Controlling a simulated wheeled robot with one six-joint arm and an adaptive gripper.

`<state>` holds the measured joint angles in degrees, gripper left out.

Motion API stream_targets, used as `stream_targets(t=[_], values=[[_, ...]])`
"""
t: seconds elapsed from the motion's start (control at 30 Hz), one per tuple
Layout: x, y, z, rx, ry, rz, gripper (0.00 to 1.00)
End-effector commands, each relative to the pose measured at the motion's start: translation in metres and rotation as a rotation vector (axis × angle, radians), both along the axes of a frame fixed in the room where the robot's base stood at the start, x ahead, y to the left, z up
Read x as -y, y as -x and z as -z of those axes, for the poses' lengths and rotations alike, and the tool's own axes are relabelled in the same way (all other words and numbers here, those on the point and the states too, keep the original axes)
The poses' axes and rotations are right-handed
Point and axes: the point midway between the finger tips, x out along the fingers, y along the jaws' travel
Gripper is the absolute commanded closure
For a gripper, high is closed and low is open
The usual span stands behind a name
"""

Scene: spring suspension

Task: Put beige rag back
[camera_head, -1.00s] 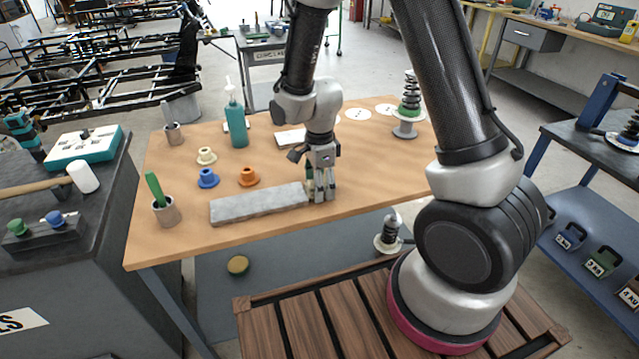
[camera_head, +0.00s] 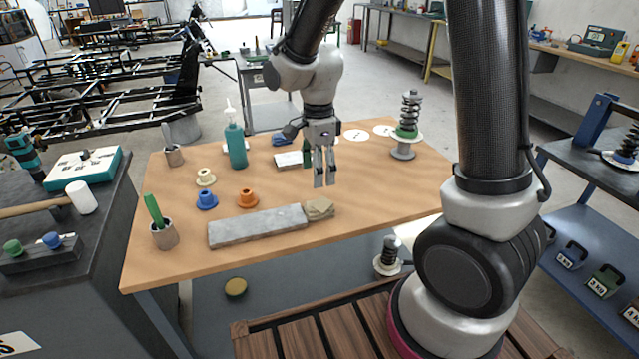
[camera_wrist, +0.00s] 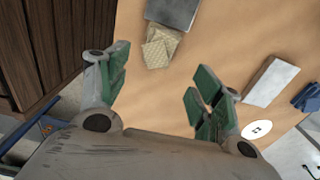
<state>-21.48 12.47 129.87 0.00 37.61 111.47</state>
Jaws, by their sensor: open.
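The beige rag (camera_head: 319,208) lies folded on the wooden table, at the right end of a long grey slab (camera_head: 257,226). In the wrist view the rag (camera_wrist: 160,47) lies at the end of the slab (camera_wrist: 172,12), ahead of my fingers and touching or nearly touching the slab. My gripper (camera_head: 325,183) hangs above the table, a little above and behind the rag. It is open and empty. In the wrist view its green-padded fingers (camera_wrist: 160,92) stand apart with bare table between them.
On the wooden table (camera_head: 385,188) stand a teal bottle (camera_head: 236,147), a cup with a green handle (camera_head: 163,235), and blue (camera_head: 207,200) and orange (camera_head: 246,197) bushings. A spring on a stand (camera_head: 406,130) is at the right. A white block (camera_head: 288,159) lies behind my gripper.

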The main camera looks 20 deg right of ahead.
Motion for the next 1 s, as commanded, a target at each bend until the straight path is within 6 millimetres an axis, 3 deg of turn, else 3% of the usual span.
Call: stream_targets(t=[0.23, 0.37, 0.5, 0.7, 0.83, 1.0], values=[[0.004, 0.002, -0.013, 0.007, -0.003, -0.024, 0.34], [0.026, 0.013, -0.046, 0.054, -0.013, -0.186, 0.34], [0.068, 0.049, -0.101, 0.146, 0.005, -0.529, 0.34], [0.120, 0.122, -0.156, 0.261, 0.120, -1.068, 0.34], [0.138, 0.162, -0.170, 0.291, 0.211, -1.332, 0.34], [0.147, 0.187, -0.175, 0.297, 0.284, -1.515, 0.34]])
